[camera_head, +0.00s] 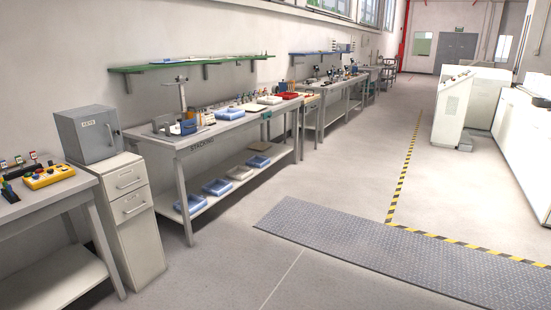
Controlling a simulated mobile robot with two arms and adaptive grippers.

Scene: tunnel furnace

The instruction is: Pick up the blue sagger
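Several blue, shallow, box-like pieces that look like saggers are at the grey bench marked "STACKING" (226,131). One blue sagger (229,114) lies on the bench top near its middle. On the lower shelf (216,201) lie a blue sagger (190,204) at the near end, a second blue sagger (217,187) beyond it, and a third blue sagger (258,161) further along. Which blue one the task means cannot be told. Neither of my grippers is in view.
A grey box (88,134) stands on a white drawer cabinet (127,200) left of the bench. A yellow control box (48,177) is on the near left table. A dark floor mat (390,250) lies right. The floor before the bench is clear. White consoles (453,105) stand right.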

